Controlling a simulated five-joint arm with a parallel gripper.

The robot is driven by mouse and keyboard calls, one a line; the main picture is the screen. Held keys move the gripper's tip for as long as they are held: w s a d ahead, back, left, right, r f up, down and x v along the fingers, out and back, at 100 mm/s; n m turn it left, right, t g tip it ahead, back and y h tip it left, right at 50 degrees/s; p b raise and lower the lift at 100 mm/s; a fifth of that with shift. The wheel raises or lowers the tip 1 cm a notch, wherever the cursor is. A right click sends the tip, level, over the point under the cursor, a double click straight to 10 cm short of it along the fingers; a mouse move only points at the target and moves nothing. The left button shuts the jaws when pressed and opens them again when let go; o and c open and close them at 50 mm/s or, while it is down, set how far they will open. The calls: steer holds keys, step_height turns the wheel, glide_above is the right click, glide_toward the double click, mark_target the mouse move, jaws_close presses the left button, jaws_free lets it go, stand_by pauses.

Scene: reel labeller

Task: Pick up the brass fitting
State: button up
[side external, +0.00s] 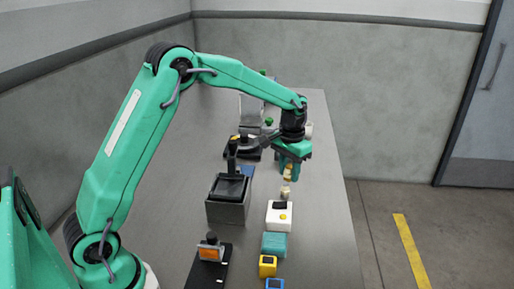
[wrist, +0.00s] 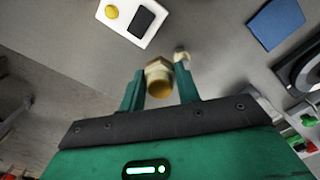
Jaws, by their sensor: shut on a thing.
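The brass fitting (wrist: 158,74) is between the two fingers of my gripper (wrist: 160,84) in the wrist view, with a hex collar and a round open end. My gripper is shut on it. In the side view my gripper (side external: 291,162) points down over the right part of the table, and the fitting (side external: 288,173) shows small just below the fingers. A smaller pale brass piece (wrist: 182,54) shows by the right fingertip in the wrist view; I cannot tell whether it is joined to the fitting.
A white box (side external: 279,216) with a yellow button and a dark panel stands close by on the table (side external: 310,253). Teal (side external: 274,245), yellow (side external: 267,266) and blue blocks line up nearer the camera. A grey machine (side external: 227,211) stands to the left.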

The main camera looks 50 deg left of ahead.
steer(key=shift+s+d+r, duration=0.15)
steer(key=shift+d+r, duration=0.05)
steer(key=shift+d, duration=0.15)
steer(key=shift+s+r, duration=0.1)
stand_by(0.4)
